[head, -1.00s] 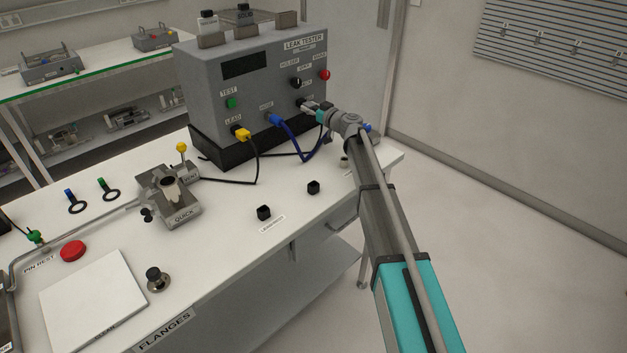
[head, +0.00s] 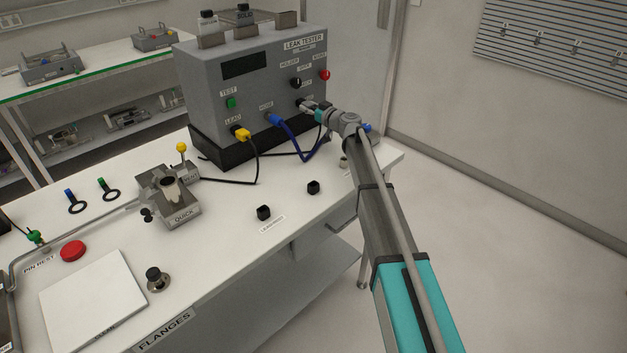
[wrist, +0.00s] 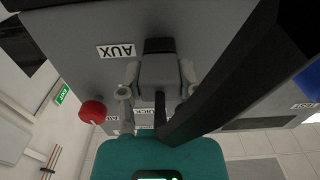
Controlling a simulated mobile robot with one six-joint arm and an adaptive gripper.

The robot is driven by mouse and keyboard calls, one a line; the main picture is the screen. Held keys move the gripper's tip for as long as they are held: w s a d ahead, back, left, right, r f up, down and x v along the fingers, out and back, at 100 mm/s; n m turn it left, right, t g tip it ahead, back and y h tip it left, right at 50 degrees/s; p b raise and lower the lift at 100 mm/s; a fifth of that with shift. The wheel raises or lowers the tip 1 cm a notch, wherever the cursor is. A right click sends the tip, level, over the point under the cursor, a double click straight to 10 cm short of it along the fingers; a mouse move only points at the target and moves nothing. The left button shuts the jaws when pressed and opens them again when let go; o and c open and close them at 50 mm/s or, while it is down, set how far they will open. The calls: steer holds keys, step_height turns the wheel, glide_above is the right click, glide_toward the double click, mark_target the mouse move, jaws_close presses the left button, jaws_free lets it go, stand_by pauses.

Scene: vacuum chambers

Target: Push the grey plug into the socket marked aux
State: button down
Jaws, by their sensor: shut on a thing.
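The grey plug (wrist: 160,74) is between the two fingers of my gripper (wrist: 159,80) in the wrist view, and the gripper is shut on it. A dark cable runs from the plug toward the camera. The plug's front end meets a black socket (wrist: 158,45) beside the AUX label (wrist: 117,51). I cannot tell how deep the plug sits.
A blue plug (head: 275,119) and a yellow plug (head: 241,134) sit on the tester's front, with cables hanging near my gripper. The white bench (head: 225,225) holds a QUICK fixture (head: 172,196).

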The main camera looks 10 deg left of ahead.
mark_target(312, 108)
steer(key=shift+c, duration=1.1)
jaws_free()
steer(key=shift+v, duration=3.5)
